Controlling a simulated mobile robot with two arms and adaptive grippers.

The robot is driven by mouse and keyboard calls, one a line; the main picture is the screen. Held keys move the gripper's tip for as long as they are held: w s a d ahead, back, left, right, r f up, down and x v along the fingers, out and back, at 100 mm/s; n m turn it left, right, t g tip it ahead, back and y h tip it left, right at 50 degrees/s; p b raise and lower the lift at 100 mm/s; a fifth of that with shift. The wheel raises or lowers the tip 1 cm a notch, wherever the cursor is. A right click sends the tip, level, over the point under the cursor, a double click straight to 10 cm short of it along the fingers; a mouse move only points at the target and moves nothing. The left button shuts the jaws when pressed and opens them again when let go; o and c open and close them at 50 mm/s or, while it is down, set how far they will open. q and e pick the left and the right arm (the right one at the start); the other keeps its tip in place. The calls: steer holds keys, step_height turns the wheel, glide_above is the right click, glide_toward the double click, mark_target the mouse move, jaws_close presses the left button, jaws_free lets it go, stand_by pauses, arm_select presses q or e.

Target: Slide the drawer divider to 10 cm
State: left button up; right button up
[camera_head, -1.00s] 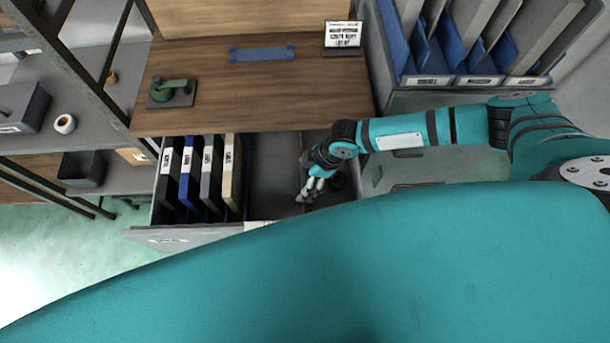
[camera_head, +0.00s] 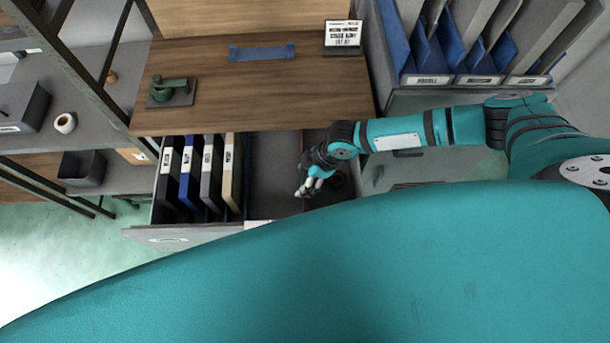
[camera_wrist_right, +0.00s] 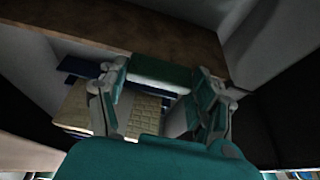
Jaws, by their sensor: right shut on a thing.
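The open drawer (camera_head: 270,165) lies below the wooden worktop. The divider (camera_head: 303,150) shows as a thin brownish edge running front to back, right of the drawer's middle. My right gripper (camera_head: 303,192) reaches down into the drawer at the divider's near part and is shut on it; the fingers hide the contact there. My left gripper is not in view.
Several upright files, the beige one (camera_head: 229,170) nearest the divider, fill the drawer's left side. Bare drawer floor lies between them and the divider. The worktop (camera_head: 250,95) overhangs the drawer's back.

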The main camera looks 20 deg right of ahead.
steer(key=d, duration=0.2)
steer(key=s+d, duration=0.1)
steer(key=d, duration=0.2)
steer(key=shift+s, duration=0.2)
steer(key=o, duration=1.7)
steer(key=v, duration=1.2)
